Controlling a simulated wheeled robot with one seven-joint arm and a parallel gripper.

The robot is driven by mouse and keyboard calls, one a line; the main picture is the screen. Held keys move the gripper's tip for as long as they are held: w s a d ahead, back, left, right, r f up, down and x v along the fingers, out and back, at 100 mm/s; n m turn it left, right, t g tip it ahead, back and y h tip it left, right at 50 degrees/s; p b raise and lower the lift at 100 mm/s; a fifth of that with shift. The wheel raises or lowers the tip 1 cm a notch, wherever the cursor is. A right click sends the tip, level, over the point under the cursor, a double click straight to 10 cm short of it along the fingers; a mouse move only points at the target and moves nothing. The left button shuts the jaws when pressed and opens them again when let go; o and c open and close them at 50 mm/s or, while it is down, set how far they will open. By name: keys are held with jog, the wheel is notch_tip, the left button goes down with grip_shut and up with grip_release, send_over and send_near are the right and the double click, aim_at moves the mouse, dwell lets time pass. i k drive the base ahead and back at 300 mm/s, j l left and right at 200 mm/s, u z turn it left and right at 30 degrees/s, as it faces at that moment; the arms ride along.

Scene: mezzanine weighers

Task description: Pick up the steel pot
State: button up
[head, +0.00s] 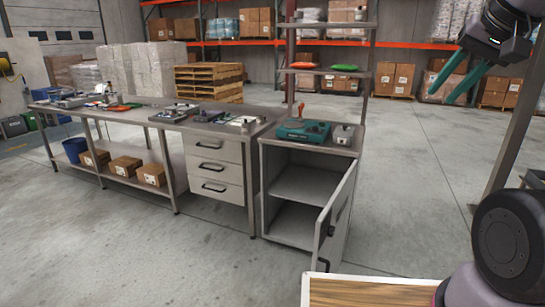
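I cannot make out a steel pot for certain in the head view. A small grey object (342,134) with a dark top sits on the cabinet's top at the right, but it is too small to identify. My gripper (441,98) is at the upper right, high in the air and far from the benches in the picture. Its two teal fingers are apart, with nothing visible between them.
A teal device (303,131) sits on the grey cabinet (272,208), whose door (337,215) hangs open. A long steel workbench (150,124) with cluttered top runs left. A wooden-topped surface (365,292) is near me. Floor (420,200) at right is clear.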

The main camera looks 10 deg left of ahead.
aim_at(246, 128)
jog(key=i+j+u, duration=0.4)
jog(key=i+u, duration=0.35)
jog(key=i+j+u, duration=0.15)
jog(key=i+u, duration=0.25)
jog(key=i+z, duration=0.15)
jog(key=i, duration=0.7)
jog(key=i+j+z, duration=0.1)
jog(key=i+z, duration=0.25)
jog(key=z, duration=0.15)
jog(key=i+j+z, duration=0.25)
jog(key=z, duration=0.2)
jog(key=i+j+z, duration=0.35)
jog(key=z, duration=0.15)
jog(key=j, duration=0.05)
